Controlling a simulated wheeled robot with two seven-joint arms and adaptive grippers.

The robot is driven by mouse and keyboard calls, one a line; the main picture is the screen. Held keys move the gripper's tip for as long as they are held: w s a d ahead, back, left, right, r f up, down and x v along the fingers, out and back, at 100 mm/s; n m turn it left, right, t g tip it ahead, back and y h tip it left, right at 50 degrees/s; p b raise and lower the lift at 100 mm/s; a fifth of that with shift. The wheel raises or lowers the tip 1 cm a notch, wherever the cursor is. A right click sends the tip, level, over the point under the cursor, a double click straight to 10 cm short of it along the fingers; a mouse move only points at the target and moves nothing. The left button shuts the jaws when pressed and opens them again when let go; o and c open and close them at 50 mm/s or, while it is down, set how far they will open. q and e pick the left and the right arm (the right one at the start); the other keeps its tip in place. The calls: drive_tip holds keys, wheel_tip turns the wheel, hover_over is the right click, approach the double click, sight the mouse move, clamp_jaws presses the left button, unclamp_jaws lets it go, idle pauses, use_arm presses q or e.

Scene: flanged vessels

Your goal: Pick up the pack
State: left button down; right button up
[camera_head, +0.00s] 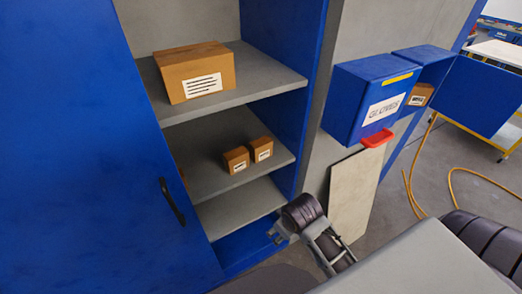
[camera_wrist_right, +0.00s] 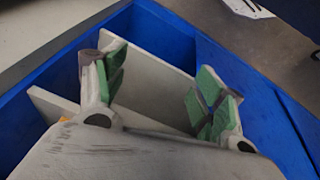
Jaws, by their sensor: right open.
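Several brown cardboard boxes with white labels are in view; I cannot tell which one is the pack. A large box (camera_head: 196,72) sits on the upper shelf of the blue cabinet. Two small boxes, a left one (camera_head: 236,160) and a right one (camera_head: 261,149), stand side by side on the middle shelf. Another box (camera_head: 420,95) sits in an open blue wall box. My right gripper (camera_head: 277,234) is low at the cabinet's front right, below and apart from the small boxes. In the wrist view its green-padded fingers (camera_wrist_right: 158,82) are open and empty. My left gripper is not in view.
The blue cabinet door (camera_head: 75,150) stands at the left. Grey shelves (camera_head: 245,207) and the blue side wall (camera_head: 303,75) bound the opening. A labelled blue box (camera_head: 360,100) hangs on the right, above a leaning pale board (camera_head: 350,195). A yellow hose (camera_head: 455,190) lies on the floor.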

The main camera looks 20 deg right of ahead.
drive_tip(key=w+d+n+h, duration=0.4)
drive_tip(key=w+n, duration=0.5)
drive_tip(key=w, duration=0.2)
drive_tip(key=w+d+r+n+g+h, duration=0.1)
drive_tip(key=w+r+n+h, duration=0.3)
drive_tip(key=w+r+n, duration=0.3)
wheel_tip(320, 180, up, 2)
drive_tip(key=w, duration=0.2)
drive_tip(key=shift+w+d+r+n+g, duration=0.2)
drive_tip(key=shift+w+r+n+g, duration=0.05)
drive_tip(key=shift+w+n+g, duration=0.15)
